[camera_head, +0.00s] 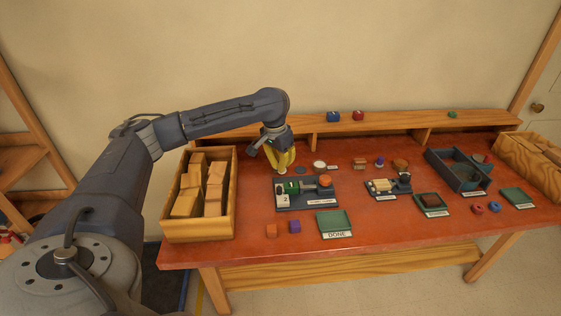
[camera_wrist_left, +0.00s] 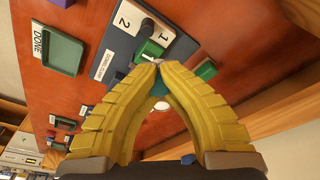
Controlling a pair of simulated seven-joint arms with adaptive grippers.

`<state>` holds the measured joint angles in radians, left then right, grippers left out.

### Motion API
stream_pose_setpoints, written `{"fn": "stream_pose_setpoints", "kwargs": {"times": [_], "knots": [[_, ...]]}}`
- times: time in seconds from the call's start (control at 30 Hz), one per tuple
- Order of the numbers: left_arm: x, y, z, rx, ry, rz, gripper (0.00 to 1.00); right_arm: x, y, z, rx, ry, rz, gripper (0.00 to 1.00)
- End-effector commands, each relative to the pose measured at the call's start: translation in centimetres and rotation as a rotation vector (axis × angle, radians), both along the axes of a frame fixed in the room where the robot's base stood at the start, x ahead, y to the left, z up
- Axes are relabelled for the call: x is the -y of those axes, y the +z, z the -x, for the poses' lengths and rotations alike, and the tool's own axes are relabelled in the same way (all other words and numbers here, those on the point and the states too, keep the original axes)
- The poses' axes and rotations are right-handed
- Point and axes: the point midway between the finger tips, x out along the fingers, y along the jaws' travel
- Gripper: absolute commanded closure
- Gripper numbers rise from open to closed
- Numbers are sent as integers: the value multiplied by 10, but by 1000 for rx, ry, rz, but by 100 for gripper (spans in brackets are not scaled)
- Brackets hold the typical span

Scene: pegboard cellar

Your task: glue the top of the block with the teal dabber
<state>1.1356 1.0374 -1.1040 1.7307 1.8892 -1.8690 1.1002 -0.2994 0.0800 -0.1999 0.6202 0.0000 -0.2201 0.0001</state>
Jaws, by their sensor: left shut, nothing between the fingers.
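My left gripper (camera_head: 281,160) has yellow fingers and hangs over the back left of the table, just behind a dark blue-grey fixture board (camera_head: 318,191). In the left wrist view the fingertips (camera_wrist_left: 158,63) meet with nothing held. Just beyond them, a green block (camera_wrist_left: 150,50) sits on the board beside the printed numbers 1 and 2; it also shows in the head view (camera_head: 292,187). Another green piece (camera_wrist_left: 205,70) lies to its right. A teal patch (camera_wrist_left: 160,89) shows between the fingers, partly hidden; I cannot tell if it is the dabber. My right gripper is out of view.
A wooden crate of tan blocks (camera_head: 233,220) stands at the left. More fixtures and trays fill the right. A shelf (camera_head: 380,124) runs behind.

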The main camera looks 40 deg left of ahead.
Motion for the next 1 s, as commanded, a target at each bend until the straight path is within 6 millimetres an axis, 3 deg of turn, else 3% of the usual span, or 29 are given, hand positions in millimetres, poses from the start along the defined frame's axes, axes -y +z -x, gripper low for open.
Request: {"fn": "stream_pose_setpoints", "kwargs": {"times": [0.6,1.0], "knots": [[9,-60,-5,-3,-13,2,100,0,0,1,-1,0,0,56],[23,-62,-21,-1,9,1,100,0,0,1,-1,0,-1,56]]}}
